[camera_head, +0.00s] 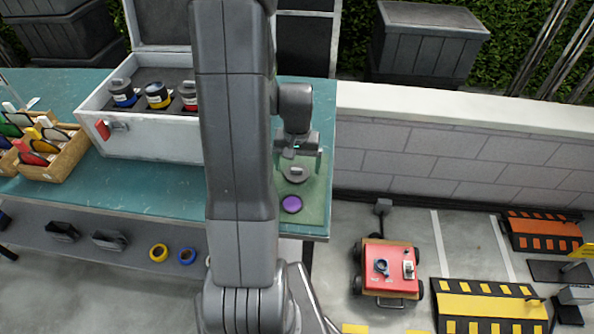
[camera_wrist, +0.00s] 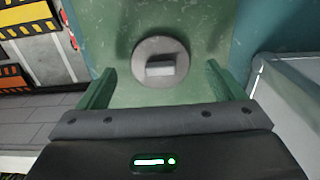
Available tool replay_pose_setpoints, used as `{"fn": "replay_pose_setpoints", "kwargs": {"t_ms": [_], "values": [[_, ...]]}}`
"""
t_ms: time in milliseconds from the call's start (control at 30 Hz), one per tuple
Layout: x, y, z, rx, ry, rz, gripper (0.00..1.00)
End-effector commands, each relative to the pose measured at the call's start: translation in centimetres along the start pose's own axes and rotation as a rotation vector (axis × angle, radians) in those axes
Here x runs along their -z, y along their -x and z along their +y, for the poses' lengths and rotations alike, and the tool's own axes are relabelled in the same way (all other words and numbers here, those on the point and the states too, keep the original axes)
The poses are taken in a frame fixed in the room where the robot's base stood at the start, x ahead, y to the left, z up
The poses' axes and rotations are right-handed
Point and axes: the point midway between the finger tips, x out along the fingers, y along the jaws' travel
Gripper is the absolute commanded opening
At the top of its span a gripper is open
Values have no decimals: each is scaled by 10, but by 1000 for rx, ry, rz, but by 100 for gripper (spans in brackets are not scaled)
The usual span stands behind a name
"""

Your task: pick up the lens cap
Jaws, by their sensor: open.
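A grey round disc with a raised block on top, which looks like the lens cap (camera_head: 296,174), lies on the green mat (camera_head: 316,213) at the right end of the teal bench. In the wrist view the lens cap (camera_wrist: 148,50) is just beyond my fingertips, roughly centred between them. My gripper (camera_head: 297,160) is open and points down over the cap. In the wrist view, the gripper's (camera_wrist: 158,68) two green fingers stand wide apart with nothing between them. I cannot tell the exact height gap.
A purple disc (camera_head: 291,204) lies on the mat, nearer the bench's front edge. An open white case (camera_head: 150,140) with several lenses stands left, beside a wooden box (camera_head: 60,165) of coloured items. A red cart (camera_head: 388,267) and ramps are on the floor at right.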

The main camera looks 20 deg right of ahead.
Motion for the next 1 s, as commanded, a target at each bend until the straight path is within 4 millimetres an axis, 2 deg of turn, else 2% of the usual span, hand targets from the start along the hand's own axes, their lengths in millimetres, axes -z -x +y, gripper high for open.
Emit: {"fn": "replay_pose_setpoints", "kwargs": {"t_ms": [133, 400, 600, 1000], "values": [[0, -12, 0, 0, 0, 0, 89], [0, -13, 0, 0, 0, 1, 89], [0, -13, 0, 0, 0, 1, 53], [0, -10, 0, 0, 0, 3, 53]]}}
